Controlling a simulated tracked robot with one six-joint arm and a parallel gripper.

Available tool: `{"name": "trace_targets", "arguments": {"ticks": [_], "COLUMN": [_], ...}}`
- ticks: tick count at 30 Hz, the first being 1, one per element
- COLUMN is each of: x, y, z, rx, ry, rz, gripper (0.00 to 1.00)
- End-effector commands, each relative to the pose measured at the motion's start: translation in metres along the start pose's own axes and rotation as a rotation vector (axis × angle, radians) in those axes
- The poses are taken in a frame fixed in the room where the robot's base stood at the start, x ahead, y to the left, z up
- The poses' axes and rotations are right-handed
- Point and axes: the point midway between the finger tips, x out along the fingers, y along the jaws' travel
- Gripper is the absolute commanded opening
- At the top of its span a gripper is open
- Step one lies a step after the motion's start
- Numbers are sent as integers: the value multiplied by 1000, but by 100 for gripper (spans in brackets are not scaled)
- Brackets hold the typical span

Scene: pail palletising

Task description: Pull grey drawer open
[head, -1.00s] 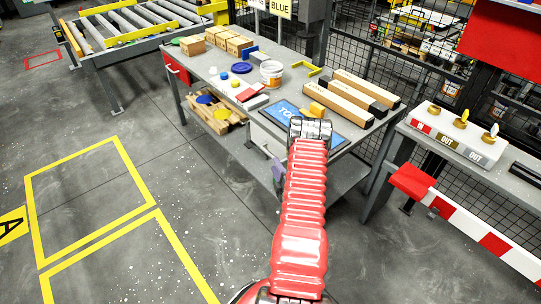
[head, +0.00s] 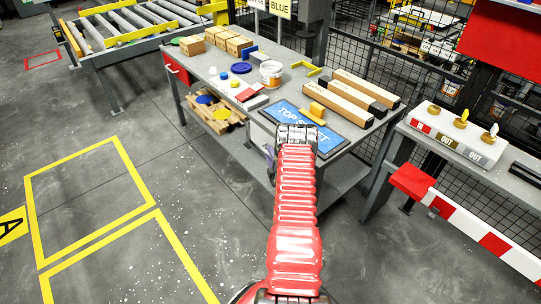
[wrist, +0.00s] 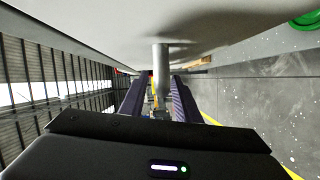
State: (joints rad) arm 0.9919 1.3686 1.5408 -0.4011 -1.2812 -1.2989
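The grey drawer (head: 257,135) is under the workbench top, and its pale front is mostly hidden behind my arm in the head view. In the wrist view, its pale front (wrist: 215,22) fills the top of the picture, and a grey round handle post (wrist: 160,58) stands out from it. My gripper (wrist: 157,92) has its two dark purple fingers apart, one on each side of the line of the handle post. I see gaps between the fingers and the post, with no clear contact. In the head view only a bit of a purple finger shows beside my arm.
A lower shelf (head: 340,176) lies below. The floor in front is clear.

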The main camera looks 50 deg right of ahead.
Motion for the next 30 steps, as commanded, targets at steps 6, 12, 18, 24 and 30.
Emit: {"name": "trace_targets", "arguments": {"ticks": [6, 12, 18, 24, 30], "x": [0, 0, 0, -1, -1], "y": [0, 0, -1, -1, -2], "z": [0, 0, 0, 0, 1], "rx": [0, 0, 1, 1, 2], "ry": [0, 0, 0, 0, -3], "rz": [0, 0, -1, -3, -3], "gripper": [15, 1, 0, 0, 0]}}
